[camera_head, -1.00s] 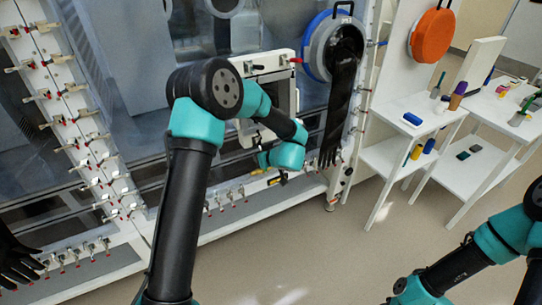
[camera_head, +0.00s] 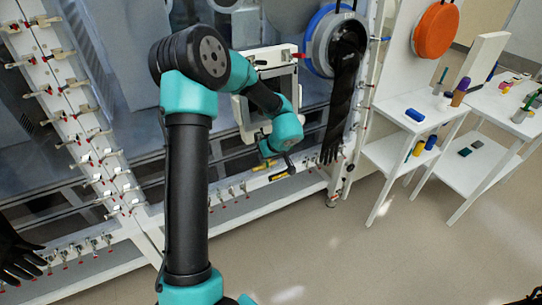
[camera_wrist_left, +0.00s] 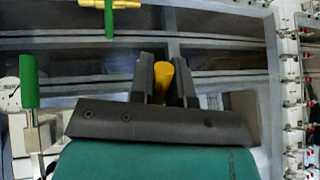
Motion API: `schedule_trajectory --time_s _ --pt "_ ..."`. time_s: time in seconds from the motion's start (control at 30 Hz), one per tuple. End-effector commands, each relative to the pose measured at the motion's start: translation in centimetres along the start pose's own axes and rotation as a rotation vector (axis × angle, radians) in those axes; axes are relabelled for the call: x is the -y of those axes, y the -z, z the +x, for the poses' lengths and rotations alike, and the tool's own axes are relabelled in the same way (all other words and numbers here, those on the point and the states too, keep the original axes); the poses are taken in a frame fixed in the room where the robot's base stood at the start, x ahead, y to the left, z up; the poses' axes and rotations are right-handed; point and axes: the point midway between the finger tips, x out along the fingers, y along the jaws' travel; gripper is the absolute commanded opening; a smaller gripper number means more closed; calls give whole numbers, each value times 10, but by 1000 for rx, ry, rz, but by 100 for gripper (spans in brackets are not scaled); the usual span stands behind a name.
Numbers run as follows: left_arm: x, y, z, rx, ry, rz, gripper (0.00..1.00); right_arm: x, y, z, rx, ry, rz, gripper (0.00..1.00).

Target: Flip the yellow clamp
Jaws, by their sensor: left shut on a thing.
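In the left wrist view the yellow clamp's handle (camera_wrist_left: 163,80) stands between the two dark fingers of my left gripper (camera_wrist_left: 163,72), which is shut on it. The rest of this clamp is hidden behind the fingers and palm. In the head view my left gripper (camera_head: 287,162) is at the lower frame of the glovebox, below the pale square door. Small yellow parts (camera_head: 278,176) show beside it there; I cannot tell which belongs to the held clamp. My right gripper is not in view.
In the left wrist view, green handles (camera_wrist_left: 29,82) stand left of the gripper, and another yellow piece (camera_wrist_left: 112,4) is at the top. A black glove (camera_head: 343,95) hangs right of my arm. White shelves (camera_head: 410,112) stand further right. Open floor lies in front.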

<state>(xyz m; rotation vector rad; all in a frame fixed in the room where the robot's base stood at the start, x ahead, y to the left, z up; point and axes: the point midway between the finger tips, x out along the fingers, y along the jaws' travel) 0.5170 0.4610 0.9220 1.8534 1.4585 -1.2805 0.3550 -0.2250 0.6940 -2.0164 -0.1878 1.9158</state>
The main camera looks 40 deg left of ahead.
Motion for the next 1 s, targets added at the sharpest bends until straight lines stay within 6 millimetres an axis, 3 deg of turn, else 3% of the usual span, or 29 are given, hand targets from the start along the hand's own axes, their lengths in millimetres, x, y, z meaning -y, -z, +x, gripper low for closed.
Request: schedule_trajectory --time_s 0.03,0.97,1.0 --pt "1 14 -3 -24 -5 -7 0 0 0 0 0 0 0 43" --pt "3 15 -2 -23 2 -10 0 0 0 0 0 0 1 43" --pt "3 15 -2 -24 2 -10 20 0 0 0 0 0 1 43"
